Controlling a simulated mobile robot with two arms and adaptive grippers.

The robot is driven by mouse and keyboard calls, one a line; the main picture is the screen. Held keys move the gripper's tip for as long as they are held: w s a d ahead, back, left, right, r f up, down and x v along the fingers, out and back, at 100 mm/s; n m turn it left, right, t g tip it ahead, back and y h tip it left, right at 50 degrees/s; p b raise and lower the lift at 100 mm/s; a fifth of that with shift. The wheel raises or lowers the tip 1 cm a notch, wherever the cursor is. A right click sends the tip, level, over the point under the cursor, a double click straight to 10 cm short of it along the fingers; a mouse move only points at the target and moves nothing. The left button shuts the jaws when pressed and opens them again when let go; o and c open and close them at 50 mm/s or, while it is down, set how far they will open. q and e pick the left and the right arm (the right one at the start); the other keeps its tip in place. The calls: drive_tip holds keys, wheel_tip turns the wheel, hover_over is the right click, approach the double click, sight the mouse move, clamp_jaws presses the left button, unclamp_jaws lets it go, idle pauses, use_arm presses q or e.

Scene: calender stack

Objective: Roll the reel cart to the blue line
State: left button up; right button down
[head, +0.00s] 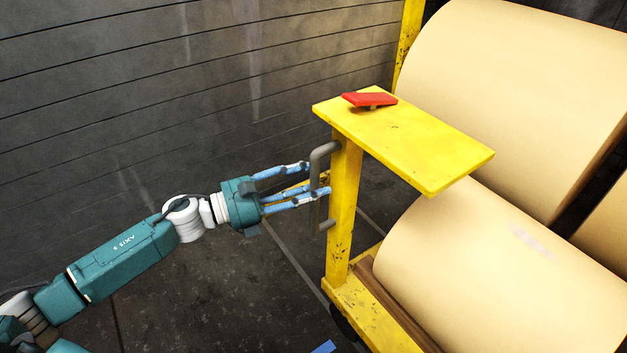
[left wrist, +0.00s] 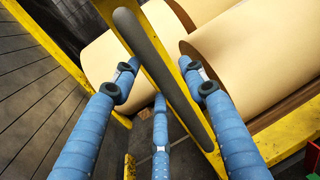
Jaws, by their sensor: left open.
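The reel cart has a yellow frame with a post (head: 343,200), a flat yellow top plate (head: 420,150) and large tan rolls (head: 500,265). A grey bar handle (head: 316,160) is fixed to the post's left side. My left gripper (head: 312,182) is open at the handle, its blue fingers reaching it from the left. In the left wrist view the handle (left wrist: 160,70) runs diagonally between the spread fingers (left wrist: 160,100); I cannot tell whether they touch it.
A red piece (head: 368,99) sits tilted on the top plate. A dark slatted wall (head: 150,90) stands behind, on the left. A dark wheel (head: 343,322) shows under the cart's front. The dark floor (head: 230,300) left of the cart is clear.

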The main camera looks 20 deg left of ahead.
use_arm(q)
drive_tip(key=shift+w+d, duration=0.2)
drive_tip(key=shift+d, duration=0.05)
clamp_jaws()
drive_tip(key=shift+a, duration=0.1)
